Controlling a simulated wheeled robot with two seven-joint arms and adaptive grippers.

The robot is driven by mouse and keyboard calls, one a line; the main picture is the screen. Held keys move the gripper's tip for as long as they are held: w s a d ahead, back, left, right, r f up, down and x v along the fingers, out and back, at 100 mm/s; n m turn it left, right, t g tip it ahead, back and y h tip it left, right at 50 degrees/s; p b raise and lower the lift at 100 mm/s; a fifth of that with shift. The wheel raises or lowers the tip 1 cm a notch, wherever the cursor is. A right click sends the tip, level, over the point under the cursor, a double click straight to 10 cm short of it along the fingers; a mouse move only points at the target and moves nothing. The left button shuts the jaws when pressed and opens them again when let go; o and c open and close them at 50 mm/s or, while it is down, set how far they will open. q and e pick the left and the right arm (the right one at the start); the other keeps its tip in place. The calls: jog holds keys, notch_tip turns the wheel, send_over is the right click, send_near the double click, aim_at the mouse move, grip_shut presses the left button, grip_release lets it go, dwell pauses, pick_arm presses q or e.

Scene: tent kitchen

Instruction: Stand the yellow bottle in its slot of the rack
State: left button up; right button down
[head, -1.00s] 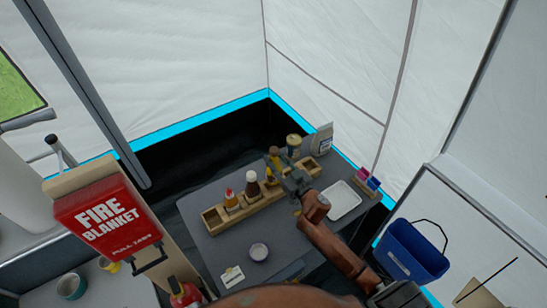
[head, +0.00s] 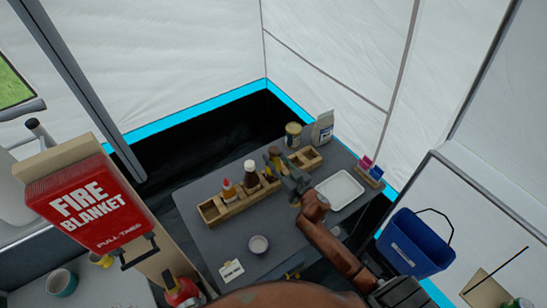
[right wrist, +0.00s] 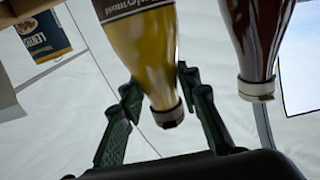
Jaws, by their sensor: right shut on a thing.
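The yellow bottle (head: 273,156) stands roughly upright at the wooden rack (head: 232,208), just right of a dark brown bottle (head: 250,173). My right gripper (head: 284,172) is shut on it. In the right wrist view the yellow bottle (right wrist: 147,55) sits between the green fingers of my right gripper (right wrist: 155,105), and the brown bottle (right wrist: 257,40) is close beside it. The yellow bottle's base is hidden, so I cannot tell whether it rests in a slot. My left gripper is out of view.
A red-capped bottle (head: 228,190) stands in the rack. A tin (head: 293,134) and a bag (head: 322,128) are behind it. A white tray (head: 340,190) is at right, a small bowl (head: 259,245) in front. A blue bucket (head: 415,243) stands beyond the table's right side.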

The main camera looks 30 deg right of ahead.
jog(key=shift+f, duration=0.35)
dwell(0.4)
jog(key=c, duration=1.4)
grip_release()
jog(key=shift+o, duration=0.2)
jog(key=shift+f, duration=0.15)
jog(key=s+d, duration=0.1)
jog(key=s, duration=1.1)
jog(key=shift+d, duration=0.3)
